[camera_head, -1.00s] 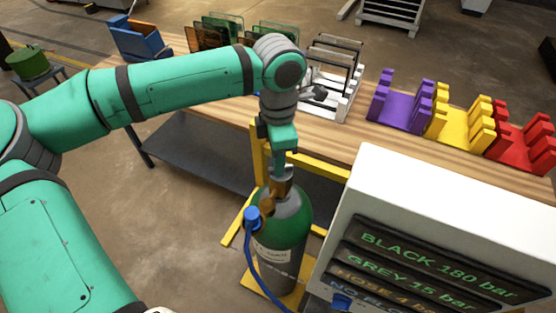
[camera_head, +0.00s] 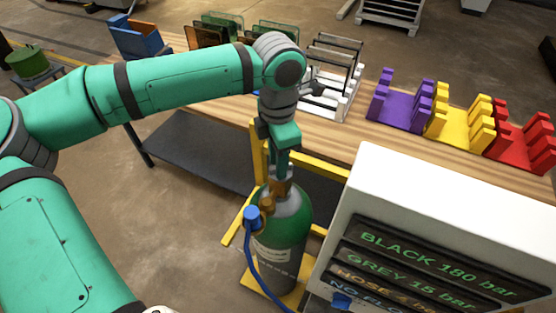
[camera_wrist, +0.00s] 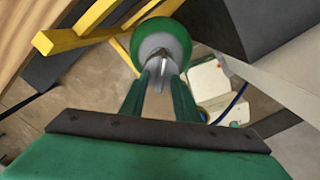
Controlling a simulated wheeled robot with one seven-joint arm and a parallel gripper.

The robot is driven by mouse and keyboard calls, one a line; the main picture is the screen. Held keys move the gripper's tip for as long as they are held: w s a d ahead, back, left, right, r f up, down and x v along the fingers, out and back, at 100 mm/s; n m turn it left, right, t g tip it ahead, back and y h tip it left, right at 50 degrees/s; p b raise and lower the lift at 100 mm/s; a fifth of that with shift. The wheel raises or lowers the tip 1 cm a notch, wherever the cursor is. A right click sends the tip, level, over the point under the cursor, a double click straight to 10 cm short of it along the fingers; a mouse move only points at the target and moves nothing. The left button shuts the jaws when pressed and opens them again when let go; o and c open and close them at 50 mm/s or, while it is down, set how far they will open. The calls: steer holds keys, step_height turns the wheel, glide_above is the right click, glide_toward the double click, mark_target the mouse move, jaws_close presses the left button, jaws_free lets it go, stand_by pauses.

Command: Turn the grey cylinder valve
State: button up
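The gas cylinder (camera_head: 290,233) stands upright with a green shoulder and a grey lower body. It shows from above in the wrist view as a green ring (camera_wrist: 177,38). Its brass-coloured valve (camera_head: 269,201) is at the top, with a blue fitting (camera_head: 251,213) on its left side. My gripper (camera_head: 283,172) points down at the valve top. In the wrist view my two green fingers (camera_wrist: 161,76) stand on either side of the grey valve part (camera_wrist: 157,66). They are close to it, but I cannot tell whether they grip it.
A white box with a display (camera_head: 430,215) reading "BLACK 180 bar" and "GREY 15 bar" stands close on the right. A blue hose (camera_head: 252,272) hangs from the fitting. A yellow frame (camera_head: 323,170) and the wooden bench (camera_head: 345,138) are behind the cylinder.

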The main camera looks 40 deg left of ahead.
step_height(320, 180, up, 11)
stand_by(0.8)
steer(key=shift+s+f, duration=0.1)
steer(key=shift+f, duration=0.05)
stand_by(0.3)
